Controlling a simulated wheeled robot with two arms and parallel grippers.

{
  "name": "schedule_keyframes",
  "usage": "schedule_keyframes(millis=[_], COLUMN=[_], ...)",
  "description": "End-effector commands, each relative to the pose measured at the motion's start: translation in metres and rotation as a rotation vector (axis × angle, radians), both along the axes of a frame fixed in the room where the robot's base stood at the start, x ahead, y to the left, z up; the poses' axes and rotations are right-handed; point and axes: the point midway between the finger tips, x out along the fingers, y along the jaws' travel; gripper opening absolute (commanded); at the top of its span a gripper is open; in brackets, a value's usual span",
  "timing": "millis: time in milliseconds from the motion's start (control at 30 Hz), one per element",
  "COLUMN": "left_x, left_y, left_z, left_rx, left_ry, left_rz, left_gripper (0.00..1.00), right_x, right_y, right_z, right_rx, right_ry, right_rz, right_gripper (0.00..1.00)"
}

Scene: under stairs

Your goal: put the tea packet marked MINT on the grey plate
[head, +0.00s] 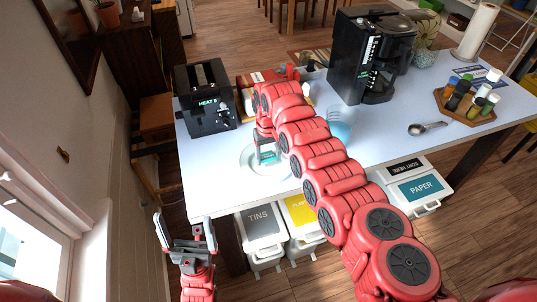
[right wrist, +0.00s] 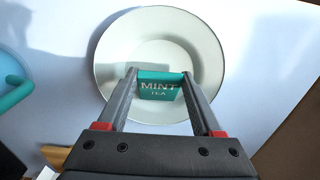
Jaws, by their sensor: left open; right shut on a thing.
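The green tea packet marked MINT (right wrist: 160,87) is between the fingers of my right gripper (right wrist: 159,88), which is shut on it. In the right wrist view it shows in front of the grey plate (right wrist: 210,48). In the head view the packet (head: 267,157) and my right gripper (head: 266,148) are over the plate (head: 247,158), partly hidden by my right arm. I cannot tell whether the packet touches the plate. My left gripper (head: 186,232) is open and empty, off the table's front left edge.
A black toaster (head: 207,97) stands left behind the plate, and a coffee machine (head: 371,55) at the back. A blue cup (head: 341,124) is right of my right arm. A spoon (head: 428,128) and a tray of jars (head: 465,102) lie further right. Bins (head: 262,228) stand below the table's front.

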Motion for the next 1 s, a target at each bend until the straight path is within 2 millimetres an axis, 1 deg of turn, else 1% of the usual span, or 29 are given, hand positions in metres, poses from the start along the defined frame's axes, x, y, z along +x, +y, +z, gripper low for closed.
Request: schedule_keyframes(millis=[200,233,367,400,633,733,800,867,967,1000], left_x=[0.0,0.0,0.0,0.0,0.0,0.0,0.0,0.0,0.0,0.0], left_y=[0.0,0.0,0.0,0.0,0.0,0.0,0.0,0.0,0.0,0.0], left_z=[-0.004,-0.003,-0.003,-0.003,-0.003,0.001,-0.004,-0.008,-0.017,-0.023], left_rx=[0.0,0.0,0.0,0.0,0.0,0.0,0.0,0.0,0.0,0.0], left_ry=[0.0,0.0,0.0,0.0,0.0,0.0,0.0,0.0,0.0,0.0], left_rz=[0.0,0.0,0.0,0.0,0.0,0.0,0.0,0.0,0.0,0.0], left_gripper=[1.0,1.0,1.0,1.0,1.0,1.0,1.0,1.0,1.0,1.0], right_x=[0.0,0.0,0.0,0.0,0.0,0.0,0.0,0.001,0.002,0.002], right_y=[0.0,0.0,0.0,0.0,0.0,0.0,0.0,0.0,0.0,0.0], right_z=[-0.005,-0.004,-0.003,-0.003,-0.003,0.002,0.003,0.01,0.028,0.037], right_rx=[0.0,0.0,0.0,0.0,0.0,0.0,0.0,0.001,0.002,0.001], right_ry=[0.0,0.0,0.001,0.001,0.001,0.001,0.0,-0.003,-0.006,-0.007], right_rz=[0.0,0.0,0.0,0.0,0.0,0.0,0.0,0.001,0.0,-0.001], right_gripper=[0.0,0.71,0.94,0.97,0.97,0.97,0.97,0.97,0.97,0.97])
